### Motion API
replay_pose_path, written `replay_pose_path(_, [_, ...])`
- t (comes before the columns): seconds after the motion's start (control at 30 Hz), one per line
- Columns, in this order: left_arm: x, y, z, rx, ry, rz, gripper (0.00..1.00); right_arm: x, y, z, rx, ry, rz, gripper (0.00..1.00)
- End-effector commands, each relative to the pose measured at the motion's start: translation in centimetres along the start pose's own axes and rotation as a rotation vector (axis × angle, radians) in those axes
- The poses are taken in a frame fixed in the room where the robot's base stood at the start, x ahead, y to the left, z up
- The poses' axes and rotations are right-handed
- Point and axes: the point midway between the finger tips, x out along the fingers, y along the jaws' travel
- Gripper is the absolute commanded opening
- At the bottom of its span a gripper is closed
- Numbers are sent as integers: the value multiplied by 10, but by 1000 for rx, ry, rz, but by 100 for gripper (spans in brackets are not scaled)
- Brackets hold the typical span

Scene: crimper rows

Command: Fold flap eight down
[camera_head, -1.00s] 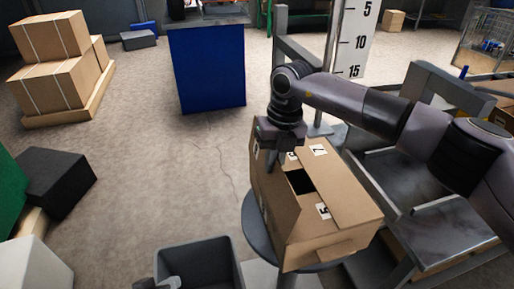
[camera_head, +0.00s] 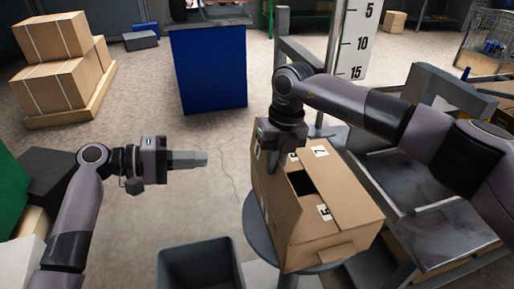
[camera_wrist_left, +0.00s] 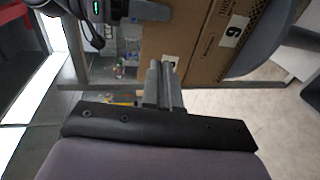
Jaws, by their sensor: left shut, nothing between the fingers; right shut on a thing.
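A brown cardboard box (camera_head: 330,228) stands on a round grey stand. Its top flap labelled 7 (camera_head: 335,185) lies over the right of the opening, and a dark gap shows beside it. Another label (camera_head: 324,212) sits near the front. I cannot read a label 8 on any flap. My right gripper (camera_head: 273,165) reaches down at the box's far left edge, shut on cardboard there; its fingertips are partly hidden. My left gripper (camera_head: 204,159) is shut and empty, left of the box and apart from it. The left wrist view shows the box side (camera_wrist_left: 205,45) beyond my fingers (camera_wrist_left: 158,70).
The round stand (camera_head: 254,232) has a grey open bin (camera_head: 197,252) at its front left. A blue cabinet (camera_head: 208,70) and a measuring board (camera_head: 357,40) stand behind. Grey metal trays (camera_head: 440,235) lie right of the box.

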Motion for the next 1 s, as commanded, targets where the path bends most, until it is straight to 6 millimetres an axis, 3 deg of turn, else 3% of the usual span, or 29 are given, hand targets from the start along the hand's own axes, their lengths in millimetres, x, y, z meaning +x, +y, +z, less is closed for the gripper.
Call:
replay_pose_path(0.1, [-2,17,-2,-4,-33,34,0,6,-4,-2,5,11,-12,0])
replay_pose_path(0.27, [6,24,-1,-8,-49,49,0,6,-4,-2,5,11,-12,0])
replay_pose_path(0.8, [111,29,4,-7,-47,47,0,6,-4,-2,5,11,-12,0])
replay_pose_path(1.0, [132,29,4,-6,-46,45,0,6,-4,-2,5,10,-12,0])
